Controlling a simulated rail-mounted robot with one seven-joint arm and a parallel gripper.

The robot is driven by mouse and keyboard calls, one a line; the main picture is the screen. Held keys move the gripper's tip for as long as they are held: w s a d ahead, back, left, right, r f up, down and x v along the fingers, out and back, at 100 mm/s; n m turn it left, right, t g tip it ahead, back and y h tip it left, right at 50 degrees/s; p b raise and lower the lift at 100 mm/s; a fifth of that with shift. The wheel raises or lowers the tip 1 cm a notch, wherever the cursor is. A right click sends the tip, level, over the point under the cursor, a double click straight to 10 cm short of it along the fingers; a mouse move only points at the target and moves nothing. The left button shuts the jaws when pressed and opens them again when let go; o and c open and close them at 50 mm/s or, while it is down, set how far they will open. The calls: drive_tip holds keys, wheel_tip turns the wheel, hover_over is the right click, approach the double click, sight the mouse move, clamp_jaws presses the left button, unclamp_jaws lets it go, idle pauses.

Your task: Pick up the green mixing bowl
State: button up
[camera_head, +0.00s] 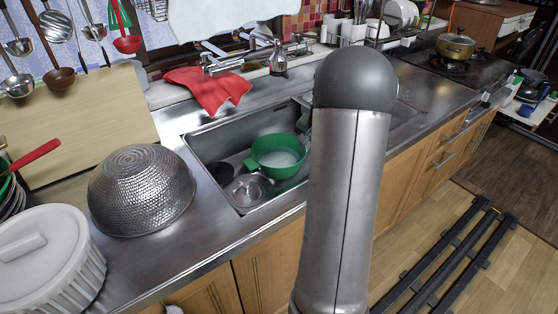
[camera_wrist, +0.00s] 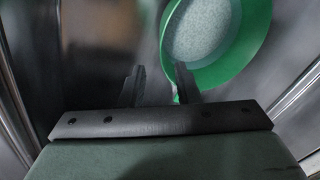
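The green mixing bowl (camera_head: 264,160) sits in the metal sink, with a pale speckled inside. It also shows at the upper right of the wrist view (camera_wrist: 258,28), partly cut off by the top edge. My gripper (camera_wrist: 160,78) is open, with its two dark fingers apart. The right finger overlaps the bowl's near-left rim, and the left finger is outside the bowl. I cannot tell whether either finger touches it. In the head view my arm hides most of the gripper.
A metal pot or lid (camera_head: 248,190) lies in the sink (camera_head: 222,133) beside the bowl. A hammered metal bowl (camera_head: 140,190) and a white lidded container (camera_head: 45,262) stand on the counter at left. A red cloth (camera_head: 209,88) lies behind the sink, near the faucet (camera_head: 279,60).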

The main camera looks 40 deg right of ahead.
approach(295, 171)
drive_tip(key=shift+d+f, duration=0.45)
drive_tip(key=shift+w+a+x, duration=0.1)
drive_tip(key=shift+w+x, duration=0.05)
drive_tip(key=shift+x, duration=1.2)
drive_tip(key=shift+w+a+x, duration=0.1)
drive_tip(key=shift+w+x, duration=0.05)
drive_tip(key=shift+x, duration=1.15)
drive_tip(key=shift+r, duration=0.15)
clamp_jaws()
